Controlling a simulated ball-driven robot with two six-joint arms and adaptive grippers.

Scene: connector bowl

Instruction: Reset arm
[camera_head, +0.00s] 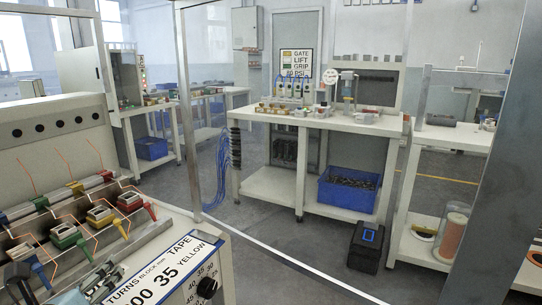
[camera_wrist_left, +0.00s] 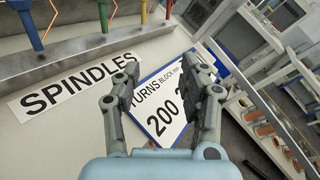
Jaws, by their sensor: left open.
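My left gripper (camera_head: 98,279) shows at the bottom left of the head view, partly cut off by the lower edge, over the front of a cream winding machine (camera_head: 40,160). In the left wrist view its two grey fingers (camera_wrist_left: 165,70) stand apart with nothing between them. Behind the fingers lies a white sign with a blue border (camera_wrist_left: 148,108), reading "TURNS" and "200"; one finger hides part of it. The same sign (camera_head: 160,268) shows in the head view just right of the gripper. My right gripper is not in view.
Red, yellow, green and blue holders (camera_head: 100,213) with orange wires sit close beyond the gripper. A "SPINDLES" label (camera_wrist_left: 75,85) lies left of the fingers. Across the open floor (camera_head: 260,230) stand a workbench (camera_head: 340,122), a blue bin (camera_head: 347,193) and a black case (camera_head: 366,247).

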